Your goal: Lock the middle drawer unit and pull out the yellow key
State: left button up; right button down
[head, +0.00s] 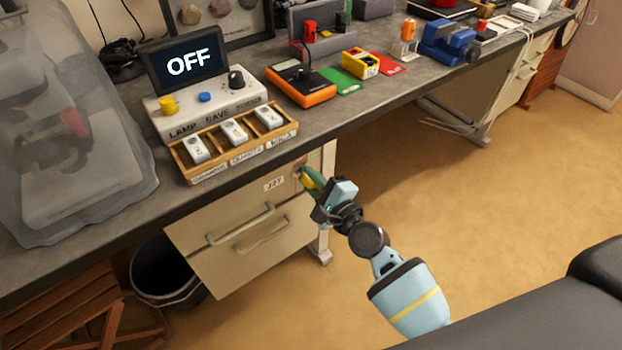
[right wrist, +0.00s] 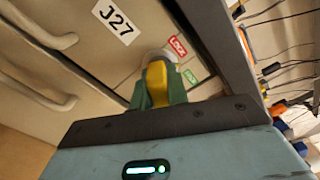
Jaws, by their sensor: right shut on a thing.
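The pale drawer unit (head: 212,229) under the bench has two bar handles and a "J27" label; its drawers look shut. The right wrist view shows its front (right wrist: 85,65), with a round silver lock (right wrist: 150,54), a red "LOCK" label (right wrist: 178,46) and a green label (right wrist: 189,78) beside it. The yellow key (right wrist: 157,82) is at the lock, its bow between the green fingers of my right gripper (right wrist: 158,92). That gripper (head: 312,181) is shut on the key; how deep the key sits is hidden. My left gripper is out of view.
The bench top (head: 365,95) overhangs the unit, just above my right gripper. On it stand a panel with an "OFF" screen (head: 188,65), a wooden tray (head: 285,132) and an orange meter (head: 318,97). A black bin (head: 165,270) stands left of the unit. Floor to the right is clear.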

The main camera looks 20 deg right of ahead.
jog(key=shift+n, duration=0.4)
jog(key=n, duration=0.3)
jog(key=shift+n, duration=0.6)
jog(key=shift+s+d, duration=0.1)
jog(key=shift+s, duration=0.05)
jog(key=shift+s+d, duration=0.1)
jog(key=shift+s, duration=0.2)
jog(key=shift+p+v, duration=0.5)
jog(key=shift+v, duration=1.35)
